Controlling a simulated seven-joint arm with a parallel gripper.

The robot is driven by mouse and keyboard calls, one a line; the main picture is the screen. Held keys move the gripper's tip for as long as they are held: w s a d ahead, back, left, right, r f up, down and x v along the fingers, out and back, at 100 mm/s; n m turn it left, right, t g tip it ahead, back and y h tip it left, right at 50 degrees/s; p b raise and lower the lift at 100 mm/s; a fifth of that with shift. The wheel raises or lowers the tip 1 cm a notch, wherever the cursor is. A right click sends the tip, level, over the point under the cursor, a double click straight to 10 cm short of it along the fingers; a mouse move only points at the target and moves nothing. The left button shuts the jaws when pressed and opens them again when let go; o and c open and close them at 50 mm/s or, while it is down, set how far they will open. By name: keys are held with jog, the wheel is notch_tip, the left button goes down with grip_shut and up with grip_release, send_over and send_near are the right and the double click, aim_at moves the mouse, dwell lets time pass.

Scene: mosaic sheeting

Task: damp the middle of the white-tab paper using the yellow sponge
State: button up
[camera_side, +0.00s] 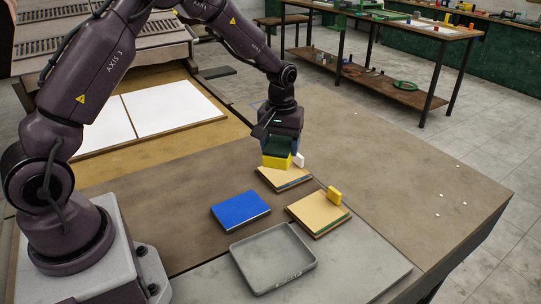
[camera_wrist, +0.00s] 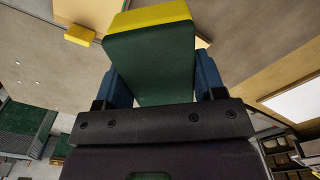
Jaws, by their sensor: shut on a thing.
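My gripper (camera_side: 279,139) is shut on the yellow sponge (camera_side: 276,160), which has a dark green upper part. In the wrist view the sponge (camera_wrist: 150,62) fills the space between the blue fingers, its yellow face pointing away. The white-tab paper (camera_side: 287,181) is a tan sheet on a thin stack, directly below the sponge in the side view. Its white tab (camera_side: 299,160) stands at the back right edge. The sponge hides the sheet's back part. I cannot tell whether the sponge touches the paper.
A similar tan paper (camera_side: 316,212) with a yellow tab (camera_side: 334,195) lies nearer the camera. A blue pad (camera_side: 240,209) lies to its left. An empty grey tray (camera_side: 272,258) is in front. White sheets (camera_side: 170,107) lie on a board at the back left. The table's right side is mostly clear.

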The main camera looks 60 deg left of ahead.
jog(key=w+a+n, duration=0.3)
jog(key=w+n, duration=0.2)
jog(key=n, duration=0.3)
jog(key=shift+n, duration=0.9)
jog(key=shift+s+a+f, duration=0.1)
jog(key=shift+s+f, duration=0.1)
jog(key=shift+f, duration=1.8)
